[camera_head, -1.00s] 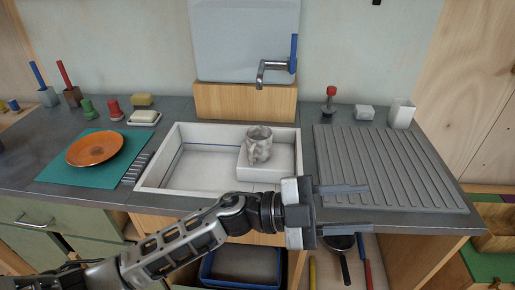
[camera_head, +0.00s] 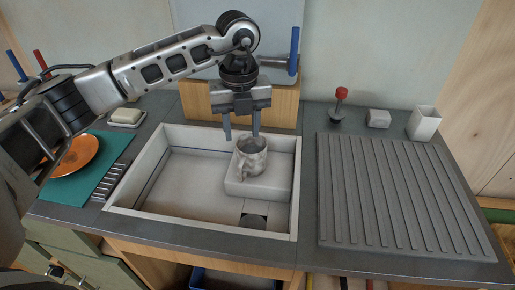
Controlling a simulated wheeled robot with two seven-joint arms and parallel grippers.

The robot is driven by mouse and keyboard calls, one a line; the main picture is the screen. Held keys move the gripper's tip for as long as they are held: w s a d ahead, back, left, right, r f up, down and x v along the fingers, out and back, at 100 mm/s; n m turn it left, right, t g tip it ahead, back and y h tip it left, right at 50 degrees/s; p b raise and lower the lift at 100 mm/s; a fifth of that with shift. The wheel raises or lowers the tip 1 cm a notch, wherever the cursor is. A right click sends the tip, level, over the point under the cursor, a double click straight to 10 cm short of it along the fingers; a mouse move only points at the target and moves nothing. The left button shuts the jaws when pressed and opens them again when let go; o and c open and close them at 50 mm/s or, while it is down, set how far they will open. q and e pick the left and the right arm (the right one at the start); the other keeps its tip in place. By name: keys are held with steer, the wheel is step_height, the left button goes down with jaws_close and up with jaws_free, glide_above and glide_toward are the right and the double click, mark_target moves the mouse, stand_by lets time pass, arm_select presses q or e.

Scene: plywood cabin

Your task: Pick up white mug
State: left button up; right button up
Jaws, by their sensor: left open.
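My left gripper (camera_head: 241,136) points down from above, just behind and above the mug. Its two fingers are apart with nothing held between them. The right fingertip is close to the mug's rim; I cannot tell whether they touch. My right gripper is not in view.
A ribbed drainboard (camera_head: 395,195) lies right of the sink. A red-topped tool (camera_head: 338,105), a grey block (camera_head: 378,118) and a white cup (camera_head: 424,123) stand behind it. An orange plate (camera_head: 78,155) lies on a green mat (camera_head: 108,150) at left. The tap is mostly hidden behind my arm.

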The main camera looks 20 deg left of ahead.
arm_select(q)
steer(key=p, duration=0.1)
glide_above(241, 181)
step_height(241, 181, down, 10)
steer(key=r, duration=0.1)
steer(key=f, duration=0.3)
steer(key=f+p, duration=0.1)
steer(key=f, duration=0.1)
steer(key=shift+w+a+f, duration=0.1)
steer(key=shift+w+f, duration=0.1)
steer(key=shift+f, duration=0.55)
jaws_close()
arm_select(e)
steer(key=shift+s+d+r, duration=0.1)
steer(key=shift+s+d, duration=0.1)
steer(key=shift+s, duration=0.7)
arm_select(q)
steer(key=shift+w+r, duration=0.1)
